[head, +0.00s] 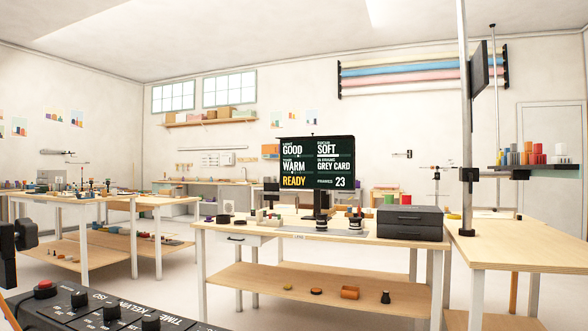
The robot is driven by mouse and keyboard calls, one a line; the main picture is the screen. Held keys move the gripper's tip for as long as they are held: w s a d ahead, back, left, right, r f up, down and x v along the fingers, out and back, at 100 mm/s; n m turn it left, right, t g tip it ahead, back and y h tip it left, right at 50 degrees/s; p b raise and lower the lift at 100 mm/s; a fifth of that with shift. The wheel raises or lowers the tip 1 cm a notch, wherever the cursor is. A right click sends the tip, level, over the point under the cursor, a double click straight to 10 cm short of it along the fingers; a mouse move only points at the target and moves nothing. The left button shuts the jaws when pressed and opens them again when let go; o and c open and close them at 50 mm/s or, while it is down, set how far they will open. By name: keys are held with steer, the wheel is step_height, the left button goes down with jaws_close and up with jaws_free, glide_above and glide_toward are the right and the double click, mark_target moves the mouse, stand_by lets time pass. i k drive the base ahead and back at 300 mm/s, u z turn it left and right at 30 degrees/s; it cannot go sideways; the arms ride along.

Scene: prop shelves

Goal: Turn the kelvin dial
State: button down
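A dark control panel (62,318) fills the lower left corner, close to me and cut off by the frame. It carries a red button (45,287) and several black knobs in a row. White labels beside the knobs read ISO, KELVIN and TIME. The kelvin dial (112,312) seems to be the middle black knob, though the slanted labels make the match uncertain. The screen (317,165) on the middle table reads GOOD, SOFT, WARM, GREY CARD, READY and FRAMES 23.
The middle table (300,238) holds a grey drawer box (410,222) and small props. Another table (500,243) stands right, with a tall pole (465,120). Work tables (60,200) stand left. Floor shows between the tables.

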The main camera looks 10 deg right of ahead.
mark_target(111, 309)
steer(key=u, duration=1.35)
